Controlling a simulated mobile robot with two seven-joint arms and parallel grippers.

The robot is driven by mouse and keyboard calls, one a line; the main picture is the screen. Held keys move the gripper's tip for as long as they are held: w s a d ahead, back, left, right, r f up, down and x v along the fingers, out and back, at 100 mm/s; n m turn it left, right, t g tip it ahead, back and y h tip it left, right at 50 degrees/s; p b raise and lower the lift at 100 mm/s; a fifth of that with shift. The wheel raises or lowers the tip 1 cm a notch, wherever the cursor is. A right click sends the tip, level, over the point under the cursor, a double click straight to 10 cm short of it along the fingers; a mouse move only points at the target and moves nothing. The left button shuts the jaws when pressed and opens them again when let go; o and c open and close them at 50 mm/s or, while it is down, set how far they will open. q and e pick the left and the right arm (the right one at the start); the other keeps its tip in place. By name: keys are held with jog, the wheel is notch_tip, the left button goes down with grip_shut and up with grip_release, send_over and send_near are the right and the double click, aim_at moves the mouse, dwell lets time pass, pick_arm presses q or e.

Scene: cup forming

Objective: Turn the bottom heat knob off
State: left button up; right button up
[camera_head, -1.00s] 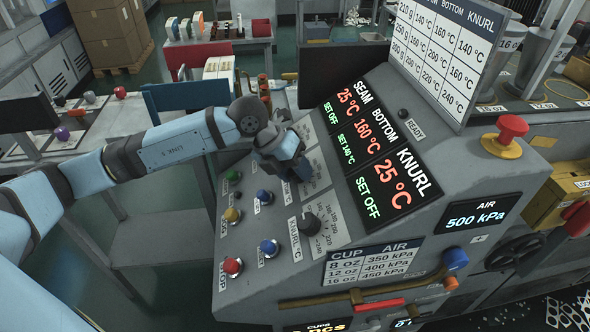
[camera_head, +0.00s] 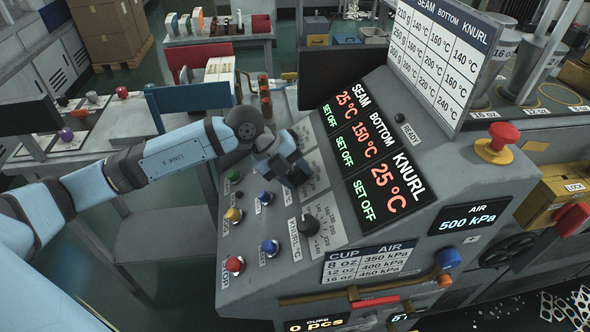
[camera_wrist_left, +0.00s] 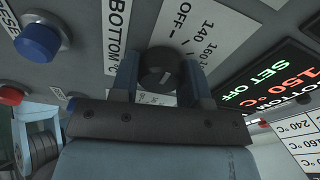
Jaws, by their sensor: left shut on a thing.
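The bottom heat knob (camera_wrist_left: 160,68) is a round black knob between the fingers of my left gripper (camera_wrist_left: 160,80) in the left wrist view. Its dial label reads BOTTOM, with an OFF mark beside the 140 mark. In the head view my left gripper (camera_head: 293,172) covers this knob on the sloped console. The display (camera_head: 374,150) shows BOTTOM at 150 °C with SET OFF in green; SEAM and KNURL read 25 °C and SET OFF. My right gripper is not in view.
The black knurl knob (camera_head: 307,224) sits below my gripper on the panel. Coloured push buttons, including a red one (camera_head: 235,265) and a blue one (camera_head: 270,247), line the panel's left side. A red emergency button (camera_head: 503,135) stands at the right.

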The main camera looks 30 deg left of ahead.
pick_arm(q)
jog(key=shift+w, duration=0.1)
dwell(0.3)
jog(key=o, duration=0.9)
jog(key=shift+o, duration=0.2)
jog(key=shift+a, duration=0.1)
jog(key=b+v, duration=0.1)
jog(key=v, duration=1.3)
jog(key=shift+f, duration=0.1)
